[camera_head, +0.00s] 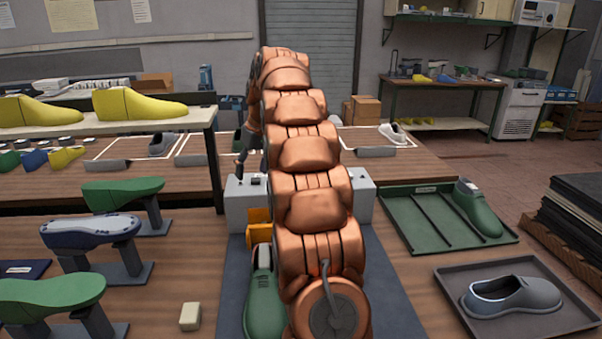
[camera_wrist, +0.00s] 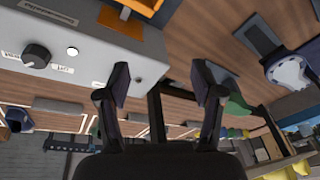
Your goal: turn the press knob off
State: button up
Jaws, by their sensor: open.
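The press is a light grey box (camera_head: 235,206) partly hidden behind my copper arm in the head view. In the wrist view its grey panel (camera_wrist: 100,62) fills the upper left. A round black knob (camera_wrist: 37,56) sits on that panel between small white labels too small to read surely. A white round button or lamp (camera_wrist: 72,51) is beside it. My gripper (camera_wrist: 161,78) is open and empty, with its dark fingers apart. It is to the right of the knob in the wrist view and not touching it. In the head view my gripper (camera_head: 241,172) hangs by the box's left part.
An orange press part (camera_head: 258,231) and a green shoe last (camera_head: 263,305) are in front of the box. Lasts on stands (camera_head: 90,232) line the left. A green tray (camera_head: 402,213) and a grey tray (camera_head: 570,318) lie right. A shelf (camera_head: 160,125) stands left.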

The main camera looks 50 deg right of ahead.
jog(key=shift+t+h, duration=0.7)
jog(key=shift+t, duration=0.1)
jog(key=shift+d+f, duration=0.95)
jog(key=shift+d, duration=2.55)
jog(key=shift+d+f, duration=0.9)
jog(key=shift+d, duration=2.6)
jog(key=shift+d+f, duration=0.95)
jog(key=shift+d, duration=2.55)
jog(key=shift+p+x, duration=0.35)
jog(key=shift+x, duration=2.1)
jog(key=shift+a, duration=0.1)
jog(key=shift+w, duration=0.1)
jog(key=c, duration=1.1)
